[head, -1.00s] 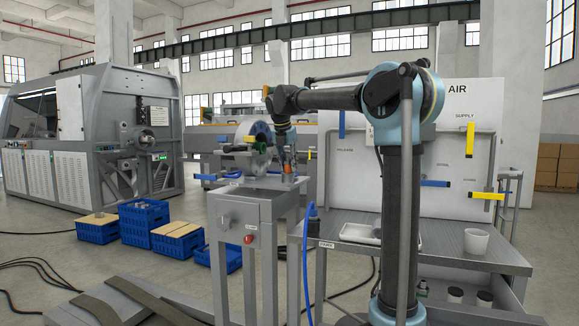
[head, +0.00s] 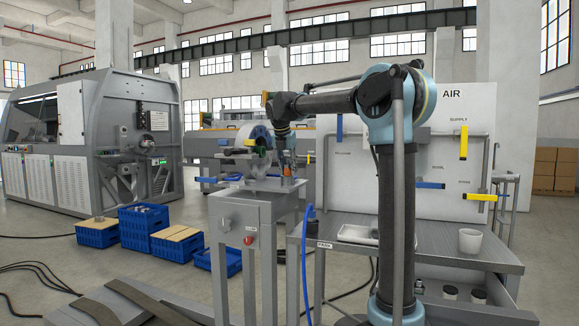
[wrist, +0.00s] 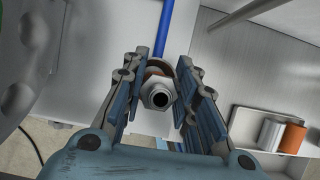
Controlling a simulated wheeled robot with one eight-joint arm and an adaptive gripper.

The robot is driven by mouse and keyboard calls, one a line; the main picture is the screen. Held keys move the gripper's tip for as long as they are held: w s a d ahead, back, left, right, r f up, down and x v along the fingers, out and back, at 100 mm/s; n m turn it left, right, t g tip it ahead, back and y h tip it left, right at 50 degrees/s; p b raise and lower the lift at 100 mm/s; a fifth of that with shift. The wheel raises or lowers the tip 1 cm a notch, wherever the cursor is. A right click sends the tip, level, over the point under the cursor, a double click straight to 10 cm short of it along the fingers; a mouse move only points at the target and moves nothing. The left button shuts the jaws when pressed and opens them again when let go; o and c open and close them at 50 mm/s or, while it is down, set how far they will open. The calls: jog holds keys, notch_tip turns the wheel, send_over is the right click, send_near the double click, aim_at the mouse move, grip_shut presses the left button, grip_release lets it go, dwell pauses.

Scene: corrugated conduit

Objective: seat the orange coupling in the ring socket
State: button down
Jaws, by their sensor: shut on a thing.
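My gripper (wrist: 160,98) is shut on a grey hex-ended fitting (wrist: 159,94) with an orange-brown band partly hidden behind it, apparently the orange coupling. The fitting's round bore faces the wrist camera between the two fingers. In the head view my gripper (head: 288,168) hangs low over the right part of the grey pedestal (head: 245,208), with a small orange patch (head: 288,170) at its fingers. A dark curved rim shows just beyond the fitting in the wrist view. I cannot tell whether it is the ring socket, or whether the fitting touches it.
A blue hose (head: 305,265) runs beside the pedestal. A white cup (head: 470,241) stands on the workbench at right. A round reel-like part (head: 255,138) rises beside the gripper.

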aim_at(288, 173)
jog(key=shift+s+f, duration=0.25)
jog(key=shift+f, duration=0.3)
jog(key=shift+s+f, duration=0.2)
jog(key=shift+f, duration=0.3)
jog(key=shift+w+a, duration=0.1)
jog(key=shift+w+f, duration=0.4)
jog(key=shift+w, duration=0.25)
jog(key=shift+w+a, duration=0.1)
jog(key=shift+w, duration=0.05)
jog(key=shift+r, duration=0.15)
jog(key=shift+a, duration=0.25)
jog(key=shift+w+r, duration=0.1)
jog(key=shift+w, duration=0.05)
jog(key=shift+s+d+r, duration=0.2)
jog(key=shift+s+r, duration=0.1)
jog(key=shift+r, duration=0.2)
jog(key=shift+d+r, duration=0.1)
jog(key=shift+r, duration=0.45)
